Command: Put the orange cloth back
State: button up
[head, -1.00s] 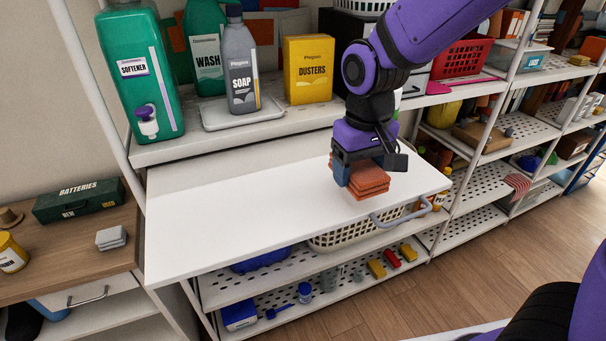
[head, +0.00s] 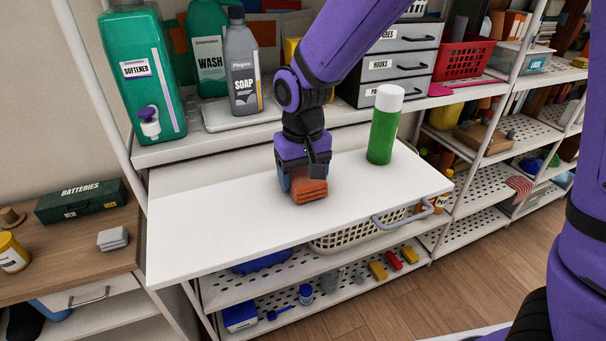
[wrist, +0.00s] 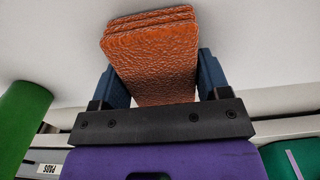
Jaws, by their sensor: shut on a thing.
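The orange cloth (head: 309,190) is a folded stack in my gripper (head: 303,181), over the middle of the white pull-out board (head: 210,225). In the wrist view the cloth (wrist: 155,60) sits between the two blue fingers of my gripper (wrist: 155,85), which are shut on it. The cloth is at or just above the board's surface; I cannot tell whether it touches. My gripper points down and hides part of the cloth's back.
A green spray can with a white cap (head: 383,125) stands on the board to the right. Behind are the softener bottle (head: 145,75), soap bottle (head: 244,70) and drawer unit (head: 405,65). The board's left part is clear. A grey handle (head: 402,213) is at its front edge.

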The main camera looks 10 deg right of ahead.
aim_at(304, 172)
jog(key=shift+f, duration=0.2)
jog(key=o, duration=0.8)
notch_tip(304, 172, up, 12)
jog(key=shift+r, duration=0.15)
jog(key=shift+d, duration=0.1)
jog(key=s+d+r+m+t, duration=0.1)
jog(key=s+d+r, duration=0.1)
jog(key=s+d, duration=0.4)
jog(key=s+d+r+m+t, duration=0.1)
jog(key=s+d+r+t, duration=0.1)
jog(key=s+d, duration=0.4)
jog(key=s+d+r+m+t, duration=0.1)
jog(key=s+d, duration=0.5)
jog(key=d, duration=0.6)
jog(key=shift+s+d+r+t, duration=0.1)
jog(key=shift+d+r+t, duration=0.05)
jog(key=shift+r+t, duration=0.7)
